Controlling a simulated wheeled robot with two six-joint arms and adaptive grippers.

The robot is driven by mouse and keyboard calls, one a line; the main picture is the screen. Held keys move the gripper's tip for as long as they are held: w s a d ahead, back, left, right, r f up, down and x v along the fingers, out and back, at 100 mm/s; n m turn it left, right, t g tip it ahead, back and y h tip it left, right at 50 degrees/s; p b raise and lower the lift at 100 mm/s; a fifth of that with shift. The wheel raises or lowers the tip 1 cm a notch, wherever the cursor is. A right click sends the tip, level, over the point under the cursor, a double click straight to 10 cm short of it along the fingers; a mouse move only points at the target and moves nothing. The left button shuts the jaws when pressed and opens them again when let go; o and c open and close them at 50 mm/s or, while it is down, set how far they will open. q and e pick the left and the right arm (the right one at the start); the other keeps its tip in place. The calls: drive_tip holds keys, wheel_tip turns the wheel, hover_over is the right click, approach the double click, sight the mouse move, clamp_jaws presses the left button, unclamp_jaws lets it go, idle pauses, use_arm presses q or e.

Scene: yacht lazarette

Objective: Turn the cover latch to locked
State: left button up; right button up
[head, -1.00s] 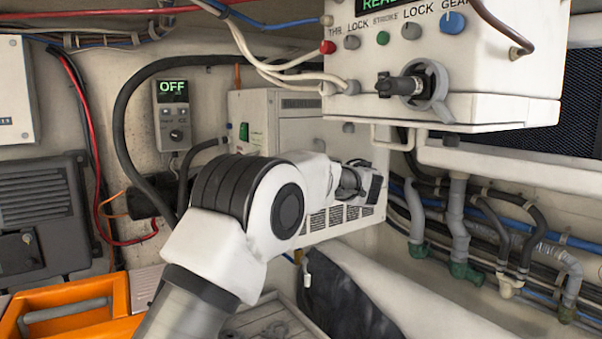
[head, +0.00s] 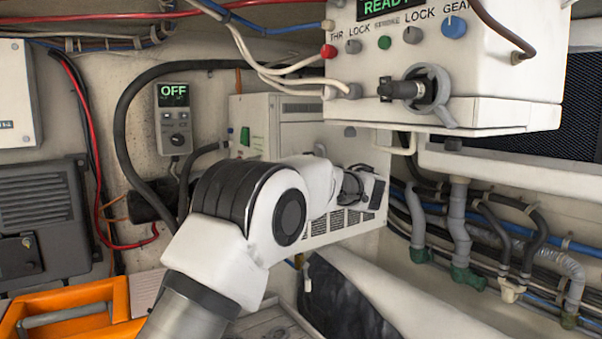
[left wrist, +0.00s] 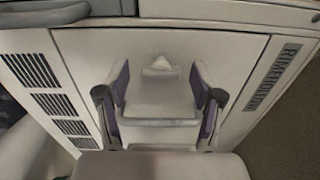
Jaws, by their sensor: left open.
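In the left wrist view a small pale knob (left wrist: 160,68), which looks like the cover latch, sits on a white panel (left wrist: 80,50) of a vented unit. Its lock position cannot be told. A U-shaped bar (left wrist: 158,122) shows below it. My left gripper (left wrist: 159,88) is open, its fingers on either side of the panel's middle, below the knob, with nothing between the tips but the panel behind. In the head view my left gripper (head: 372,188) is in front of the white unit (head: 300,130), and my arm hides part of it. My right gripper is not in view.
A control box (head: 480,80) with knobs and a grey handle overhangs the gripper from above. Hoses and pipes (head: 460,225) run at the right. An orange case (head: 70,300) is at lower left. A small display reading OFF (head: 174,95) hangs on the wall.

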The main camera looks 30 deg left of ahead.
use_arm(q)
drive_tip(key=v, duration=1.1)
drive_tip(key=shift+s+d, duration=0.15)
drive_tip(key=shift+d, duration=0.1)
drive_tip(key=shift+f, duration=0.1)
